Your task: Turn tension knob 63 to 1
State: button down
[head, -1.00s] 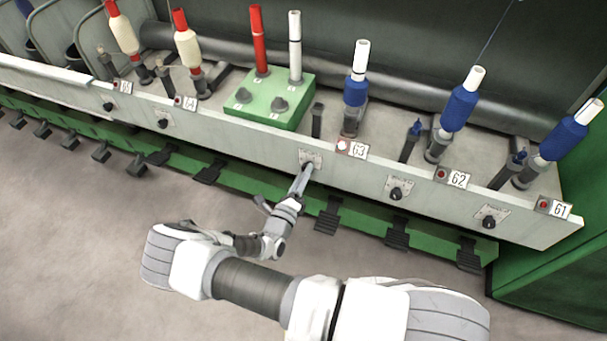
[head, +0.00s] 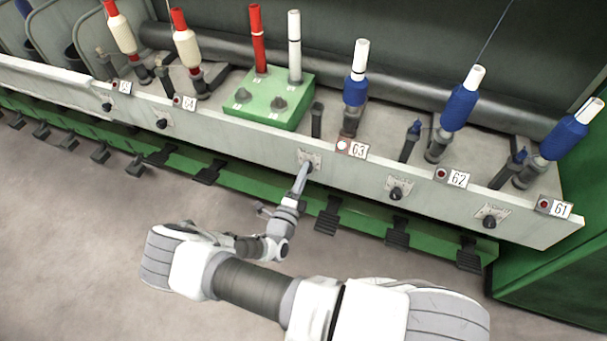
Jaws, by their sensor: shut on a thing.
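Tension knob 63 sits on its small light dial plate (head: 309,156) on the front rail, left of and below the label 63 (head: 358,150). My gripper (head: 306,167) reaches up to the plate from below and is shut on the knob. The fingers hide most of the knob, and the dial marks are too small to read, so its setting cannot be told.
Knobs 62 (head: 396,193) and 61 (head: 489,221) are on the rail to the right, knob 64 (head: 162,123) to the left. A green box (head: 262,112) with bobbins stands behind the rail. Black pedals (head: 327,219) stick out below. The floor (head: 70,240) is clear.

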jog(key=shift+c, duration=2.3)
grip_release()
jog(key=shift+s, duration=0.15)
jog(key=p+v, duration=0.1)
jog(key=v, duration=1.6)
jog(key=shift+p, duration=0.35)
jog(key=shift+s, duration=0.1)
